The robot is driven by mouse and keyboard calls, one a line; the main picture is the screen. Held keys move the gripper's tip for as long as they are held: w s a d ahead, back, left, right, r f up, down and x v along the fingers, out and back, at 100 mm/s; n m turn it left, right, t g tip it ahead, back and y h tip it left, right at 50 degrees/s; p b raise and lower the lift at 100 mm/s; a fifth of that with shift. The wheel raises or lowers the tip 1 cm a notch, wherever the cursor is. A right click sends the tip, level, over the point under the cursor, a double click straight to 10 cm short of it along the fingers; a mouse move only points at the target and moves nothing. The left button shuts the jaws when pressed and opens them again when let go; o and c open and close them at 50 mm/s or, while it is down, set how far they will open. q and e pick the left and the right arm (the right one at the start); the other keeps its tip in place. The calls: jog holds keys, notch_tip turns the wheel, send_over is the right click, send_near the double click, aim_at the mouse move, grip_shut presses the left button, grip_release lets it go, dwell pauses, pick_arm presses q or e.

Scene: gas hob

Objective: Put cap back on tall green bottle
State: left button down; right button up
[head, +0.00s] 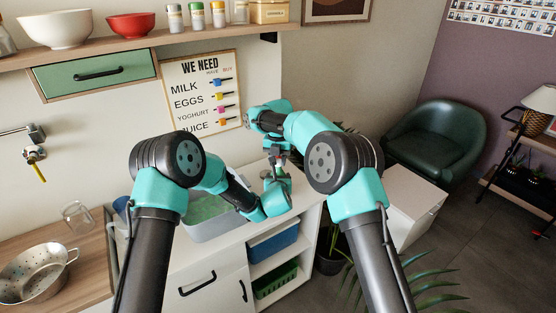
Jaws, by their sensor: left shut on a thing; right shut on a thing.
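The green bottle (284,174) is a small green patch between my two grippers, above the right end of the white counter. My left gripper (274,181) is shut on it, and my arm links hide much of it. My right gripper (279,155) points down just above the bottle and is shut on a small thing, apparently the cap. The cap is too small and covered to make out, and I cannot tell whether it touches the bottle's neck.
A grey basin with a green inside (207,212) sits in the counter beside my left arm. A glass (77,217) and a metal colander (36,272) stand at the left. Blue (273,243) and green (275,280) bins fill the shelves below.

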jog(key=shift+c, duration=0.5)
jog(key=m, duration=0.4)
jog(key=shift+m, duration=0.4)
jog(key=m, duration=0.5)
jog(key=o, duration=1)
